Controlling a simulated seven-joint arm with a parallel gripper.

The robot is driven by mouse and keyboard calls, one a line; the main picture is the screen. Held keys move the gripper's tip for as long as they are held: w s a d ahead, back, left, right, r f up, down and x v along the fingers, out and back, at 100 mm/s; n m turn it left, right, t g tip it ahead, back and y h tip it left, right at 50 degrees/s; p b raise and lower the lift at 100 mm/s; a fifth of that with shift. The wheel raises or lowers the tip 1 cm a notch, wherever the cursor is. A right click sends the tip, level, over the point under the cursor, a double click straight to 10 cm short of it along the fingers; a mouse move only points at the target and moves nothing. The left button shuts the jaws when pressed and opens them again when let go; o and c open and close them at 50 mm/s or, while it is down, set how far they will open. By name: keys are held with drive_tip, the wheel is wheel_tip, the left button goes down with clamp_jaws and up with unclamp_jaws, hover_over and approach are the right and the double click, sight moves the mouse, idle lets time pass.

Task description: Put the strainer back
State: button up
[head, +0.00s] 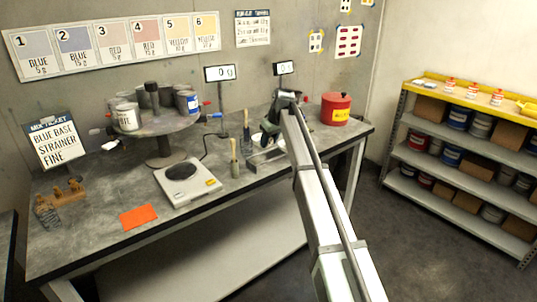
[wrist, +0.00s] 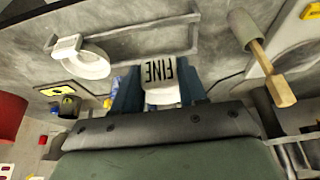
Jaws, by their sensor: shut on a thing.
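My gripper (wrist: 158,86) is shut on a white strainer tab (wrist: 160,72) marked FINE, held between its two blue fingers. The strainer's lower part is hidden by the gripper. In the wrist view a grey rack frame (wrist: 188,42) lies beyond the held strainer. Another white strainer (wrist: 82,62) sits at the rack's left. In the head view my gripper (head: 272,126) is over the back right of the bench, above the rack (head: 262,160). I cannot make out the held strainer clearly there. A ticket sign (head: 54,142) at the left reads blue base, strainer fine.
A wooden-handled brush (wrist: 268,65) stands close right in the wrist view. On the bench (head: 98,200) are a scale (head: 188,184), a round can stand (head: 160,127), an orange card (head: 138,217) and a red can (head: 336,108).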

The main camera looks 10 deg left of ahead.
drive_tip(key=shift+f, duration=2.75)
drive_tip(key=shift+f, duration=0.55)
drive_tip(key=o, duration=1)
drive_tip(key=shift+r, duration=0.25)
drive_tip(key=v, duration=1.2)
drive_tip(key=shift+r, duration=0.3)
